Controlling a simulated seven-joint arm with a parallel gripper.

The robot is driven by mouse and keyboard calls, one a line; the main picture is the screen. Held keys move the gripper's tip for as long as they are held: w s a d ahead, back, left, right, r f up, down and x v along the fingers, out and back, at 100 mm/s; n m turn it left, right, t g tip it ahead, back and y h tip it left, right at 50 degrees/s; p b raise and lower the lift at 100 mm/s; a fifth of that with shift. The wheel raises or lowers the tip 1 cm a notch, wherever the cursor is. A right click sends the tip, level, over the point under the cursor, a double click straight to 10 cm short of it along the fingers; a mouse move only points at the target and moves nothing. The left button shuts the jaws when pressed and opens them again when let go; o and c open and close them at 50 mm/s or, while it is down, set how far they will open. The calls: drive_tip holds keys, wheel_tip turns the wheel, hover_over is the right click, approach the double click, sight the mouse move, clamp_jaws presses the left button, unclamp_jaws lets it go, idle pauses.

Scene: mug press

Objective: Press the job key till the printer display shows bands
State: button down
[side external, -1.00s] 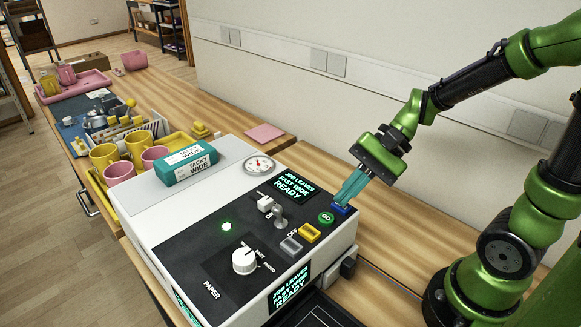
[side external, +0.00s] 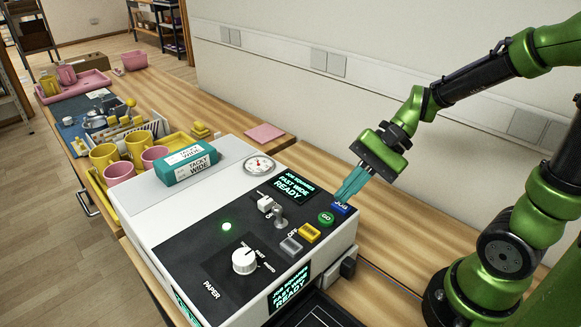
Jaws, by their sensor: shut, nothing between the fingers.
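The printer display (side external: 290,185) on top has small teal text that seems to read JOB SQUARES, FAST WIDE, READY. A front display (side external: 290,288) repeats it.
The green GO key (side external: 326,218) sits just left of the job key. A yellow key (side external: 309,233), a grey key (side external: 291,245), levers and a white dial (side external: 244,261) are on the panel. A teal box (side external: 187,163) lies on the printer; mugs stand behind it.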

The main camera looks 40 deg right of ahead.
sight(346, 203)
drive_tip(key=shift+r, duration=0.35)
drive_tip(key=shift+r, duration=2.5)
drive_tip(key=s+d+n+t+h, duration=0.1)
drive_tip(key=n+h, duration=0.1)
drive_tip(key=n, duration=0.1)
drive_tip(key=s+r+n+t+h, duration=0.1)
drive_tip(key=n+t+h, duration=0.1)
drive_tip(key=s+d+r+n+t+h, duration=0.1)
drive_tip(key=n+h, duration=0.1)
drive_tip(key=n, duration=0.1)
drive_tip(key=shift+s+d+n+h, duration=0.2)
drive_tip(key=shift+d+n+h, duration=0.1)
drive_tip(key=shift+h, duration=0.1)
drive_tip(key=shift+f, duration=0.1)
idle(1.0)
